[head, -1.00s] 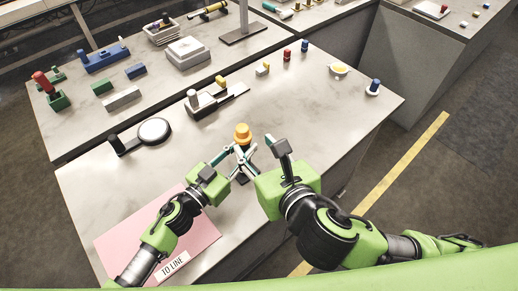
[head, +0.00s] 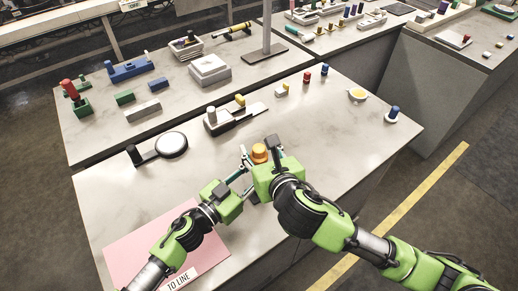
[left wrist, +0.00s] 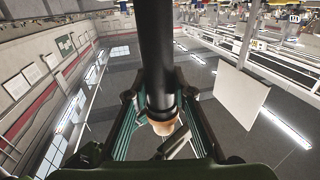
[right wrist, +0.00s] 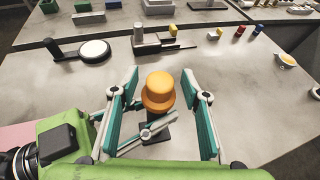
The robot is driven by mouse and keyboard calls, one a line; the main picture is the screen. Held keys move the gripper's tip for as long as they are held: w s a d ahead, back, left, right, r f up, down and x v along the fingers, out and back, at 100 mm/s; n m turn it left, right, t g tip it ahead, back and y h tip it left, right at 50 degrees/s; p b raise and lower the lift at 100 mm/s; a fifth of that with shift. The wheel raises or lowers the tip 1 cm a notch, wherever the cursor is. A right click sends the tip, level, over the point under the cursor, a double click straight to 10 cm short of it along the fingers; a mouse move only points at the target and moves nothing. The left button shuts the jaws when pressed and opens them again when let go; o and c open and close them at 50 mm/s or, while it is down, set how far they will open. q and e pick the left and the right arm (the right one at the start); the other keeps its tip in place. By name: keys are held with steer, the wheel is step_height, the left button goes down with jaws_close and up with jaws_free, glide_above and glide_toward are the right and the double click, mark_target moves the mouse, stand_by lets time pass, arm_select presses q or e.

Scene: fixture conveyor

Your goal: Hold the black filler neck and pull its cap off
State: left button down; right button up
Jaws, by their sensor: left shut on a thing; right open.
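The orange cap (head: 259,152) sits on the filler neck at the front of the near table; in the right wrist view the cap (right wrist: 159,90) shows a round top and a wider rim. The black filler neck (left wrist: 156,50) is a dark tube in the left wrist view, between my left gripper's fingers (left wrist: 160,98). My left gripper is shut on the neck, below the cap. My right gripper (right wrist: 160,76) is open, with its fingers either side of the cap and a gap on both sides. In the head view my right gripper partly hides the neck.
Behind the cap lie a black fixture with a round pale disc (head: 172,145) and a grey block fixture (head: 222,118). Small coloured pegs and a yellow dish (head: 357,94) stand right. A pink mat (head: 130,248) lies front left. Table around the cap is mostly clear.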

mark_target(259, 147)
jaws_close()
steer(key=shift+r, duration=0.1)
stand_by(0.8)
steer(key=shift+r, duration=1.05)
steer(key=shift+r, duration=2)
arm_select(q)
steer(key=c, duration=1.7)
jaws_free()
